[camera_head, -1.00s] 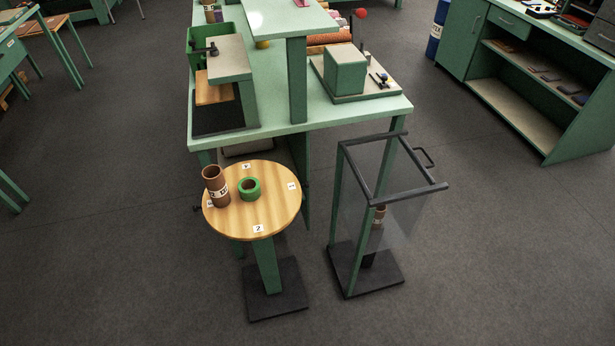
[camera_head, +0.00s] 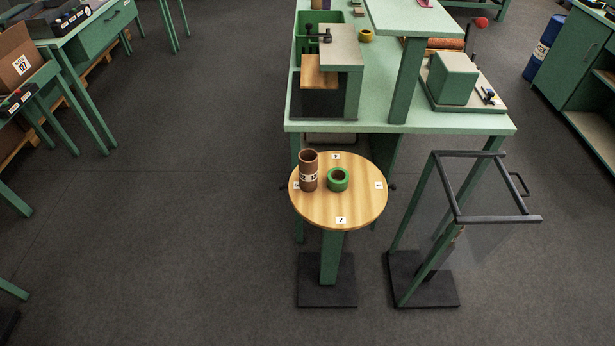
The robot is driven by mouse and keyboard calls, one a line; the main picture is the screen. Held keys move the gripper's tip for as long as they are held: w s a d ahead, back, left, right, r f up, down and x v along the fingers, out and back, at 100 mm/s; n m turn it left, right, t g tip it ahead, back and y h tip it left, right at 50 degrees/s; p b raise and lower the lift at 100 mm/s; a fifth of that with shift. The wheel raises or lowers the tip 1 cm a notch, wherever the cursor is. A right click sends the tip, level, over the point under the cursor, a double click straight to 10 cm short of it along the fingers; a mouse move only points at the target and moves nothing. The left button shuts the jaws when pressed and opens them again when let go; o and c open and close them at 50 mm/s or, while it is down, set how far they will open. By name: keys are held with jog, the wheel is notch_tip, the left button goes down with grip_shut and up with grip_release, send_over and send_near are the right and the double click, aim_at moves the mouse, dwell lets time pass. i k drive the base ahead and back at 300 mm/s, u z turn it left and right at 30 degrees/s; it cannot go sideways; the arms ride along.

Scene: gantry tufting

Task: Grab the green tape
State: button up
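The green tape (camera_head: 338,179) is a green ring lying flat on a round wooden table (camera_head: 345,208). It sits near the middle of the top, just right of an upright brown tube (camera_head: 308,172) with a white label. Small white number cards lie around the table's edge. My gripper does not show in the view, so its place relative to the tape cannot be seen.
A clear-walled stand with a dark frame (camera_head: 462,221) stands right of the round table. A large green workbench (camera_head: 420,122) stands directly behind. Benches with boxes (camera_head: 18,57) are at the upper left. The floor (camera_head: 170,240) at left and front is open.

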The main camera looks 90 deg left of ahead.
aim_at(336, 186)
jog(key=k, duration=2.15)
jog(key=u, duration=2.6)
jog(key=i, duration=1.55)
jog(key=z, duration=0.05)
